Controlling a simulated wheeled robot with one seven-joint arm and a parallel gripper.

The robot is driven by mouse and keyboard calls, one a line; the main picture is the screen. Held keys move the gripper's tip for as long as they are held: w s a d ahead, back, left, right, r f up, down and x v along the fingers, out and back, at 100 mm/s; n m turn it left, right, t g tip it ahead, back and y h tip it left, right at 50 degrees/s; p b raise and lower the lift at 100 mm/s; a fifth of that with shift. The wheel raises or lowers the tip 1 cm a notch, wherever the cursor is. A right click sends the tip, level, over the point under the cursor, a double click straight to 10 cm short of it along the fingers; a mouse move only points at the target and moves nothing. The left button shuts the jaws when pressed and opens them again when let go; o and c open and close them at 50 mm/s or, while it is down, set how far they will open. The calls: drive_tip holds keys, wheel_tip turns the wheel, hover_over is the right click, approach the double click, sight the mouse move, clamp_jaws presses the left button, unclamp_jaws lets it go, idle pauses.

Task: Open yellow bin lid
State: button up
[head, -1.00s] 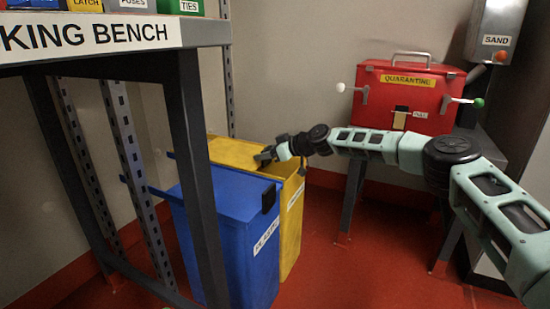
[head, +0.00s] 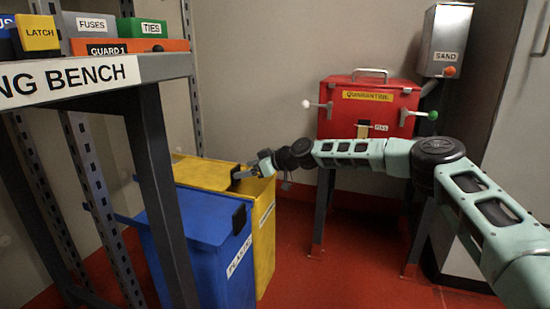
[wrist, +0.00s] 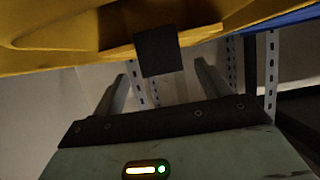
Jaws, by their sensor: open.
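The yellow bin (head: 265,232) stands behind the blue bin, with its lid (head: 204,172) looking down. A dark square tab (head: 237,173) sits at the lid's right end. My gripper (head: 252,171) is at that end, close to the tab. In the wrist view, the yellow lid (wrist: 70,45) fills the top and the dark tab (wrist: 158,50) hangs below it. My gripper's two fingers (wrist: 160,78) are apart, and the tab appears between them. I cannot tell whether they touch it.
The blue bin (head: 238,272) with its own dark tab stands in front, beside the bench leg (head: 158,190). The red quarantine box (head: 365,108) stands behind my arm on a stand. Red floor (head: 345,285) is clear to the right of the bins.

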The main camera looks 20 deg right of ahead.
drive_tip(key=p+v, duration=0.3)
drive_tip(key=v, duration=0.9)
drive_tip(key=shift+r+p, duration=0.15)
drive_tip(key=shift+p, duration=0.15)
drive_tip(key=shift+s, duration=0.15)
